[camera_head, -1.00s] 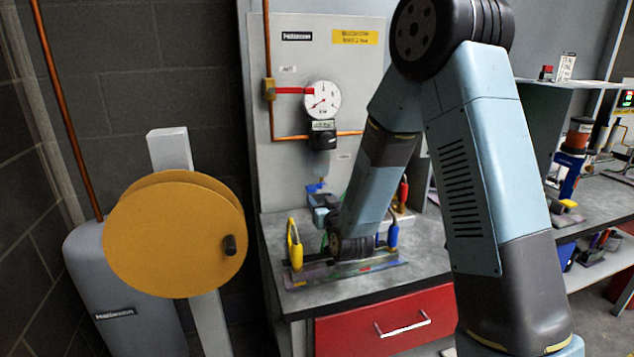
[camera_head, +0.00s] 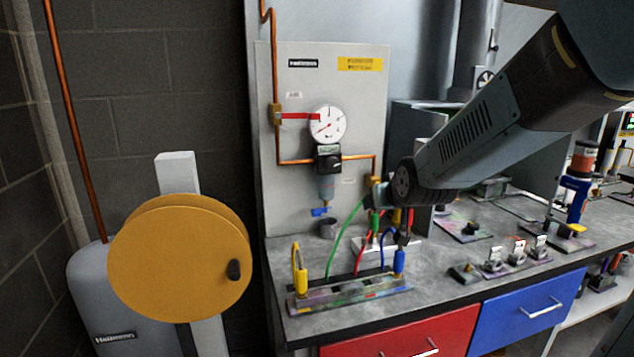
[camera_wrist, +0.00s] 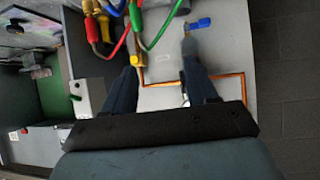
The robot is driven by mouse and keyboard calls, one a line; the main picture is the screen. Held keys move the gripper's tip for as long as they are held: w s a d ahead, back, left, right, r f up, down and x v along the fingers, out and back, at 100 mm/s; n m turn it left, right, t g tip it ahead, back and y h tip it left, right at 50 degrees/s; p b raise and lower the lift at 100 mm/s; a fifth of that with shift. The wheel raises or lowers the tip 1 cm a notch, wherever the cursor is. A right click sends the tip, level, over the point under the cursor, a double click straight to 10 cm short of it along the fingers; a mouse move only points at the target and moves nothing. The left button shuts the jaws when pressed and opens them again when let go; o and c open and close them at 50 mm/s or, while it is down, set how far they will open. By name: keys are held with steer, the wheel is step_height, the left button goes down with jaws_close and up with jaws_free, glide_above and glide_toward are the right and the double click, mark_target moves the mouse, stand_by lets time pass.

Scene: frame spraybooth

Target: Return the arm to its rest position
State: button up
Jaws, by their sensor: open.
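My arm reaches in from the upper right in the head view, and its wrist hangs over the bench near the coloured hoses. My gripper (camera_wrist: 161,74) shows in the wrist view with its two dark fingers apart and nothing held between them. In the head view the gripper's fingers are small and hard to make out beside the wrist. The copper pipe (camera_wrist: 160,84) runs behind the fingers in the wrist view. I cannot tell the exact gap between the gripper and the hoses.
The bench (camera_head: 335,325) carries a hose rack (camera_head: 352,294) with yellow and blue connectors. A panel with a pressure gauge (camera_head: 327,124) stands behind it. A yellow reel (camera_head: 170,262) stands at left. Small holders (camera_head: 517,254) sit at right. Red and blue drawers (camera_head: 530,308) are below.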

steer(key=s+d+r+g, duration=0.1)
steer(key=s+d, duration=0.1)
steer(key=s, duration=0.6)
steer(key=s+d+r+m+g+h, duration=0.1)
steer(key=s+d+g, duration=0.1)
steer(key=s, duration=0.6)
steer(key=s+d+r+m+g, duration=0.1)
steer(key=s+d, duration=0.3)
steer(key=s, duration=0.4)
steer(key=shift+s+d+r+g+h, duration=0.25)
steer(key=shift+s+r+g+h, duration=0.15)
steer(key=shift+r+g, duration=0.25)
